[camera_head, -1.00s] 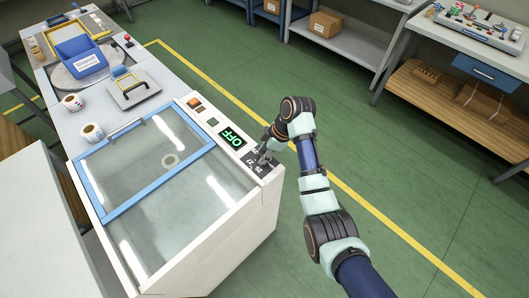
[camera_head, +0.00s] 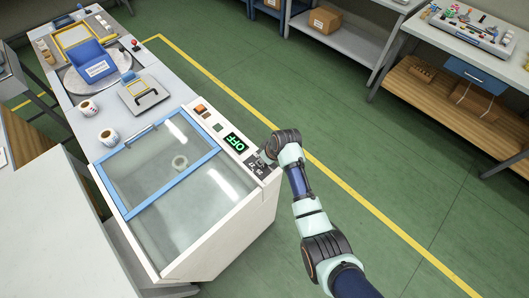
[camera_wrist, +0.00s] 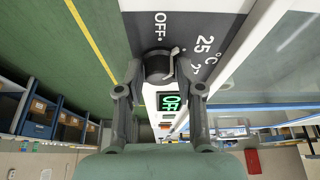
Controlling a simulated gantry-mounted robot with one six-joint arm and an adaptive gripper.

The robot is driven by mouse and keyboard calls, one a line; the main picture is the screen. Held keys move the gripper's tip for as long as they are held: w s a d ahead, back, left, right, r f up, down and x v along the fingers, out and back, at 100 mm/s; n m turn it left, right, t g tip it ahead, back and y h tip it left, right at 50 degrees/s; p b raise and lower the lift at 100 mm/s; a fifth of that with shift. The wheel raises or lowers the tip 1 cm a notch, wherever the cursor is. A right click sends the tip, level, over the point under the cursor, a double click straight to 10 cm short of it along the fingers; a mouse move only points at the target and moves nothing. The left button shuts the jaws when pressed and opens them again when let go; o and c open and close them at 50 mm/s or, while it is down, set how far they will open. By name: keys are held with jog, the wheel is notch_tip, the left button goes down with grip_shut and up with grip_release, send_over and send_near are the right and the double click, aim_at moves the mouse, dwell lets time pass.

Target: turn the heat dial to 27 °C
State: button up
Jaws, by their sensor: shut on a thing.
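The heat dial (camera_wrist: 158,66) is a dark round knob on a dark scale plate, seen in the wrist view. The plate (camera_wrist: 195,22) carries the marks "OFF", "25 °C" and a partly hidden mark beginning with 2. A light pointer on the dial shows at its upper right. My gripper (camera_wrist: 160,82) is shut on the dial, one finger on each side. In the head view my gripper (camera_head: 264,157) is at the panel's near right end and mostly hides the dial. The green display (camera_head: 234,142) reads "OFF"; it also shows in the wrist view (camera_wrist: 172,103).
The clear lid (camera_head: 160,170) with a blue frame lies left of the panel. Two label rolls (camera_head: 99,122) stand on the machine top. Green floor is free to the right.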

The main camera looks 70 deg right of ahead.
jog(key=m+p, duration=0.1)
jog(key=m, duration=0.1)
jog(key=m+h+p, duration=0.1)
jog(key=shift+a+r+m+g+p, duration=0.15)
jog(key=shift+r+m+g+p, duration=0.05)
jog(key=shift+m+g+p, duration=0.2)
jog(key=m, duration=0.1)
jog(key=m+g+h+p, duration=0.1)
jog(key=m, duration=0.1)
jog(key=shift+w+f+m, duration=0.15)
jog(key=shift+m, duration=0.15)
jog(key=m, duration=0.2)
jog(key=m+g+h, duration=0.1)
jog(key=m, duration=0.1)
jog(key=shift+f+g, duration=0.15)
jog(key=shift+g, duration=0.15)
jog(key=shift+w+m+g+b, duration=0.1)
jog(key=shift+m+g+b, duration=0.7)
jog(key=shift+m, duration=1.2)
jog(key=o, duration=1.2)
jog(key=shift+c, duration=0.2)
jog(key=v, duration=1.2)
